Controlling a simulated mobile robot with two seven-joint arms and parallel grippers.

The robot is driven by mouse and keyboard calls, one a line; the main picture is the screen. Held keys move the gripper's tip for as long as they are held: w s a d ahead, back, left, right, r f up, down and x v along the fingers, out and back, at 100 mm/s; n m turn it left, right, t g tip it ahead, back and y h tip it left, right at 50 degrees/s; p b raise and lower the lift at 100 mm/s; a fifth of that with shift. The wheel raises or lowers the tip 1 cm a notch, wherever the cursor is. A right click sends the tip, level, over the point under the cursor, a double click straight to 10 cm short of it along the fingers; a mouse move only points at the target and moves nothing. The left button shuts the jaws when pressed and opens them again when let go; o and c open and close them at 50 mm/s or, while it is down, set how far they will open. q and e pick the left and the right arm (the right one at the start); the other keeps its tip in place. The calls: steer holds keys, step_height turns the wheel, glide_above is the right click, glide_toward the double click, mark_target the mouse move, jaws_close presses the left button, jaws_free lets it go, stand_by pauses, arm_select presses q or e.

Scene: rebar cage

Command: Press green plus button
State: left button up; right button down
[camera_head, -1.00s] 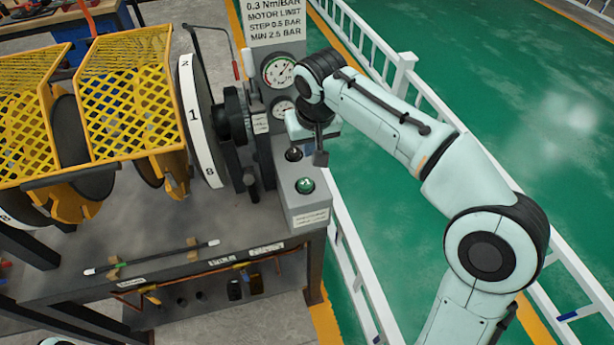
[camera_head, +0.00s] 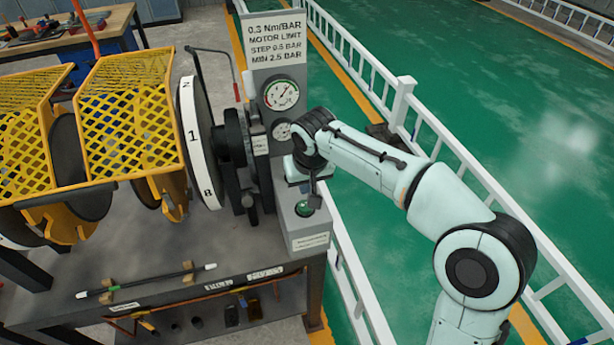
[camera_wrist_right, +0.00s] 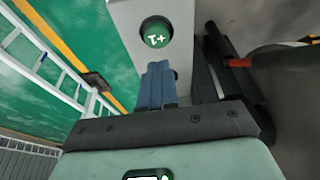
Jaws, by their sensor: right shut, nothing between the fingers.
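The green plus button (camera_head: 304,208) is on the sloped top of a grey control box (camera_head: 309,243) at the table's right end. In the right wrist view it is a round green button (camera_wrist_right: 156,33) with a white "T+" and a dark rim. My right gripper (camera_head: 315,200) is shut and empty, pointing down close above the button and partly covering it in the head view. Its blue-grey fingers (camera_wrist_right: 158,85) show below the button in the wrist view. I cannot tell whether the tips touch it. My left gripper is out of view.
Two gauges (camera_head: 281,95) and a sign panel (camera_head: 276,40) stand behind the box. A numbered white wheel (camera_head: 200,143) and yellow mesh guards (camera_head: 125,120) are to the left. A white railing (camera_head: 402,105) runs along the right. A rod (camera_head: 145,281) lies on the table.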

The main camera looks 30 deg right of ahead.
mark_target(305, 207)
steer(key=x, duration=0.4)
steer(key=s+x, duration=0.1)
steer(key=x, duration=0.1)
steer(key=shift+a+f+b, duration=0.1)
steer(key=shift+a+b, duration=0.05)
steer(key=shift+b, duration=0.2)
steer(key=shift+s, duration=0.1)
steer(key=shift+f+b, duration=0.7)
steer(key=shift+f, duration=0.25)
steer(key=shift+s, duration=0.1)
steer(key=shift+f, duration=0.1)
step_height(305, 207, up, 6)
steer(key=p, duration=0.4)
steer(key=shift+a, duration=0.1)
steer(key=v, duration=0.8)
steer(key=shift+r+p, duration=0.25)
steer(key=shift+p, duration=0.05)
